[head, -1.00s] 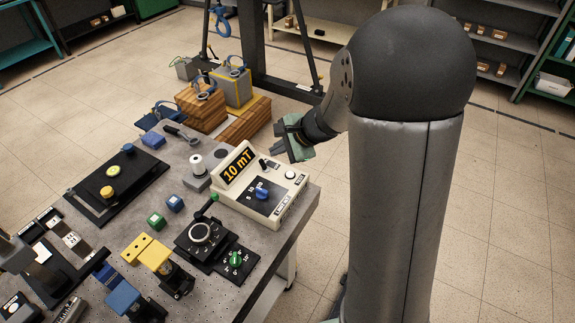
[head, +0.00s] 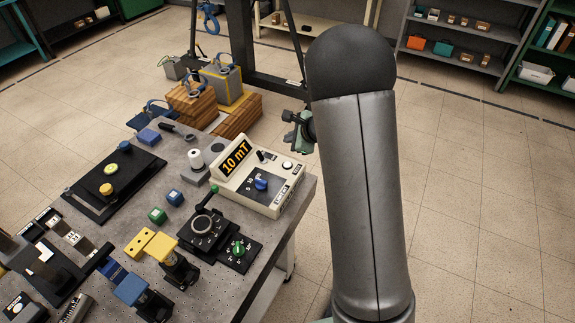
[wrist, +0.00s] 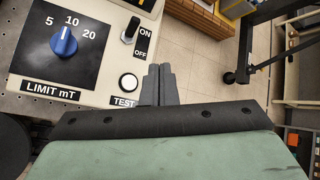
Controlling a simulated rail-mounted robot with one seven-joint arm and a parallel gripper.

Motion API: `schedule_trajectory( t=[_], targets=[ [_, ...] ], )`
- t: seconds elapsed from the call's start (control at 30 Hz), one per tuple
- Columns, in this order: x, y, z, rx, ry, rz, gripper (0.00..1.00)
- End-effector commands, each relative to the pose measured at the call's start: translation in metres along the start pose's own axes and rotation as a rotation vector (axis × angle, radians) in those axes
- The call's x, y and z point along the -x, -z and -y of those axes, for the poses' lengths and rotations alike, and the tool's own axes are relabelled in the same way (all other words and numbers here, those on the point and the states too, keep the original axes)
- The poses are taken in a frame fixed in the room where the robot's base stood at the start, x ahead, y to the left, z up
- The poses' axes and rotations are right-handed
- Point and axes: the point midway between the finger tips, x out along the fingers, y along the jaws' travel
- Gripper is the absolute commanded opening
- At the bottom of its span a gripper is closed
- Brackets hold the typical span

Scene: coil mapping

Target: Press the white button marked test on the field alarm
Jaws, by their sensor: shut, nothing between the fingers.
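The field alarm (head: 232,182) is a cream box with a yellow "10 mT" display, standing near the right edge of the bench. Its white test button (head: 287,165) is at the far right of its sloped panel. In the wrist view the button (wrist: 128,82) is a white disc in a dark ring, above the TEST label (wrist: 123,102). My gripper (wrist: 160,72) is shut and empty. In the wrist view its fingertips appear just right of the button, with a gap between. In the head view my gripper (head: 292,128) is partly hidden behind my arm.
A blue limit knob (wrist: 63,42) and a black on/off switch (wrist: 131,30) share the panel with the button. Wooden blocks (head: 240,115) stand behind the alarm. A black dial device (head: 205,230) sits in front of it. Open floor lies right of the bench.

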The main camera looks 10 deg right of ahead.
Motion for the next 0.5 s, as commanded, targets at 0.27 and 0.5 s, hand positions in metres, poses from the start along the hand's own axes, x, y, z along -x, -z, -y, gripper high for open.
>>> schedule_trajectory(
  t=[0.27,0.5],
  targets=[
    [-0.026,0.019,-0.02,-0.001,-0.002,0.0,0.0],
    [-0.05,0.037,-0.037,0.0,0.001,0.0,0.0]
  ],
)
